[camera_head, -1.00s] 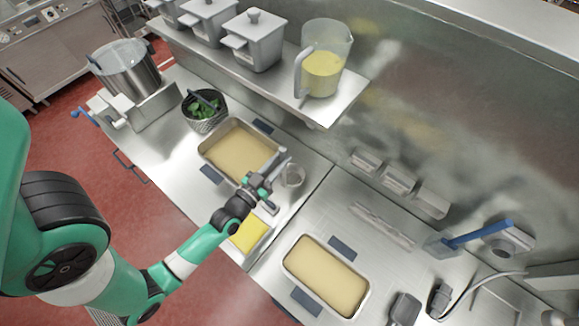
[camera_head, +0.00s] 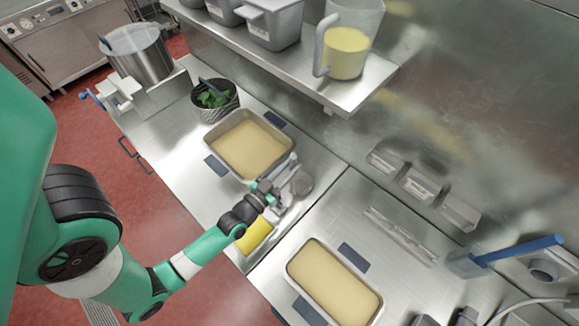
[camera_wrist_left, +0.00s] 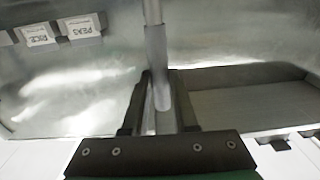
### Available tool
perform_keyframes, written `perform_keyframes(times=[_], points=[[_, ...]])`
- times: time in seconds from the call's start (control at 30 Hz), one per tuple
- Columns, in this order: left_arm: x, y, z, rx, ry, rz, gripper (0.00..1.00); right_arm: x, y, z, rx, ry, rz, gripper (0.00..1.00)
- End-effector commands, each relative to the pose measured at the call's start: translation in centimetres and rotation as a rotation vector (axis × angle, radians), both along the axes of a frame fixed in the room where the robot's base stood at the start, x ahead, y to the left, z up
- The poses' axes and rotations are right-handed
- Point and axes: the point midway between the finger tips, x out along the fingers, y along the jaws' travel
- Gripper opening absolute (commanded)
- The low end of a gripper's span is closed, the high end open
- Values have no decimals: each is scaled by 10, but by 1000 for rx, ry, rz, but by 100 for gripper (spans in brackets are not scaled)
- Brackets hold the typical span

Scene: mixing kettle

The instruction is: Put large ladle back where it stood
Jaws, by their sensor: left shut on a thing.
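My left gripper (camera_head: 270,190) is over the counter, beside the near right corner of a cream-filled tray (camera_head: 210,143). In the left wrist view its jaws (camera_wrist_left: 160,118) are shut on a grey rod-like handle (camera_wrist_left: 155,55), which I take for the large ladle's. The handle runs upward out of the picture, and the ladle's bowl is not visible there. In the head view, a small round metal cup (camera_head: 301,184) shows just right of the gripper; I cannot tell whether it is the ladle's bowl. My right gripper is not in view.
A yellow sponge (camera_head: 256,235) lies below the gripper. A second filled tray (camera_head: 335,285) is at the lower right. A basket of greens (camera_head: 213,101), a steel pot (camera_head: 140,55) and a shelf with a measuring jug (camera_head: 347,50) stand behind. A blue-handled tool (camera_head: 520,250) is at the right.

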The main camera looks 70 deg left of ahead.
Motion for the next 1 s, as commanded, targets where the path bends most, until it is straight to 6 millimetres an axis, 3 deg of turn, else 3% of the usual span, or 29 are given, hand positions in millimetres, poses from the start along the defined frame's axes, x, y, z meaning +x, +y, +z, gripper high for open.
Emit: perform_keyframes(times=[0.97,1.0], points=[[0,0,-10,2,1,0,0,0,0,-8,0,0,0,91],[0,0,-11,1,2,0,28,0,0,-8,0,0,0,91]])
